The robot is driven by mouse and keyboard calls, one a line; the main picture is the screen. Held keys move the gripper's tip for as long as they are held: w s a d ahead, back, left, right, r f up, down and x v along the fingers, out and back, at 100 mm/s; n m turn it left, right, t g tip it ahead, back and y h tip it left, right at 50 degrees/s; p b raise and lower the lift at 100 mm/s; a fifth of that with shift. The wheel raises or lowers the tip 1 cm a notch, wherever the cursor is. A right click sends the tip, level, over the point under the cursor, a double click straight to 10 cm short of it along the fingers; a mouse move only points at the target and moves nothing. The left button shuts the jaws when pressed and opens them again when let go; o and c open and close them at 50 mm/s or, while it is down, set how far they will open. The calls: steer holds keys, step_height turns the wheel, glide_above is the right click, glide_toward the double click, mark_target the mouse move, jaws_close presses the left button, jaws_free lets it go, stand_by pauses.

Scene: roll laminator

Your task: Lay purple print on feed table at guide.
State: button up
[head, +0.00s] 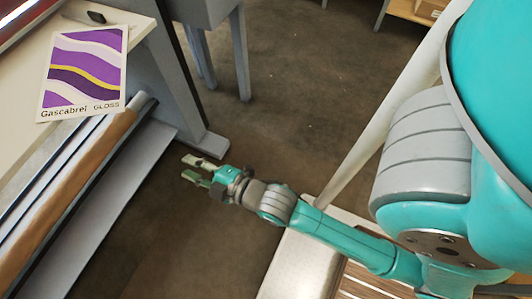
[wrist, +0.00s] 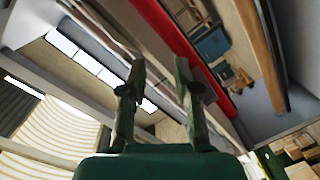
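The purple print (head: 84,72), a white sheet with purple and yellow waves and the words "Gascabrel GLOSS", lies flat on a white table top (head: 28,75) at the upper left of the head view. Its lower edge reaches the table's front edge. My gripper (head: 190,168) is below and right of the print, out in front of the table, over the floor. Its fingers are apart with nothing between them; the wrist view also shows the open fingers (wrist: 158,82). The print is not recognisable in the wrist view. I cannot tell a feed table or guide for certain.
A small dark tool (head: 97,17) lies near the print's top edge. A grey leg (head: 185,85) stands right of the table. The floor (head: 290,95) between is clear. A red bar (wrist: 180,45) shows in the wrist view.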

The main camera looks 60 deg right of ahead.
steer(key=s+f+m+g, duration=0.1)
steer(key=s+m, duration=0.8)
steer(key=s, duration=1.4)
steer(key=shift+s+f+m+g, duration=0.25)
steer(key=shift+f+m+g, duration=0.1)
steer(key=shift+m+g, duration=0.05)
steer(key=shift+s+r, duration=0.1)
steer(key=shift+s, duration=0.25)
steer(key=shift+c, duration=0.7)
steer(key=shift+s+r+m, duration=0.1)
steer(key=shift+s+m, duration=0.1)
steer(key=shift+m, duration=0.1)
jaws_close()
